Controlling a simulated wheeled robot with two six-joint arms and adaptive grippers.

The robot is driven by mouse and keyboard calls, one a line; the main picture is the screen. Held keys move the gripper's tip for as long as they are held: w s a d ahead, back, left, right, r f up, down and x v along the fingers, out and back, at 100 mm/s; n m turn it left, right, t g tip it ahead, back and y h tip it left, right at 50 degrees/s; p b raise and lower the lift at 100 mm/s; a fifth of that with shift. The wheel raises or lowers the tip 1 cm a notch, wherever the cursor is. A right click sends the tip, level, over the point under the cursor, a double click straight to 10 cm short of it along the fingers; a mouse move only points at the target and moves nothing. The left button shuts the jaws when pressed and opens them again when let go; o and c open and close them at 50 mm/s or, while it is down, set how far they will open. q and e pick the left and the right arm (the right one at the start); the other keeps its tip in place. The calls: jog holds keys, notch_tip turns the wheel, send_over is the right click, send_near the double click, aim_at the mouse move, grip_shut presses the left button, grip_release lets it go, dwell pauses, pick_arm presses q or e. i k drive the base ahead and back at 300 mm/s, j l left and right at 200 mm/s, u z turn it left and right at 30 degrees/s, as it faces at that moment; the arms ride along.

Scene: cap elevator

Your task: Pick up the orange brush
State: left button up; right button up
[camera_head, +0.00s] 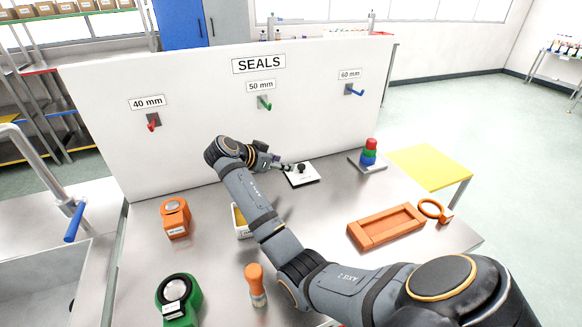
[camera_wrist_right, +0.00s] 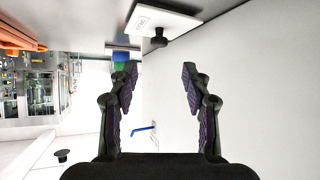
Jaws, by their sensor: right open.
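The orange brush (camera_head: 256,284) stands upright on the steel table near its front edge, handle up and pale bristles down. My right arm reaches across the table just to the right of the brush. My right gripper (camera_head: 284,164) is far from the brush, at the back of the table beside a white plate with a black knob (camera_head: 301,174). In the right wrist view my right gripper (camera_wrist_right: 160,75) is open with nothing between its fingers, and the white plate (camera_wrist_right: 165,18) shows beyond it. The brush is not in the wrist view. My left gripper is not in view.
A green round device (camera_head: 178,299) and an orange device (camera_head: 175,217) stand left of the brush. A partly hidden box (camera_head: 241,222) lies behind my arm. An orange tray (camera_head: 386,227), an orange ring (camera_head: 434,209) and stacked coloured rings (camera_head: 370,152) are on the right. A white board (camera_head: 200,130) closes the back.

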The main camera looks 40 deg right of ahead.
aim_at(253, 274)
jog(key=k, duration=2)
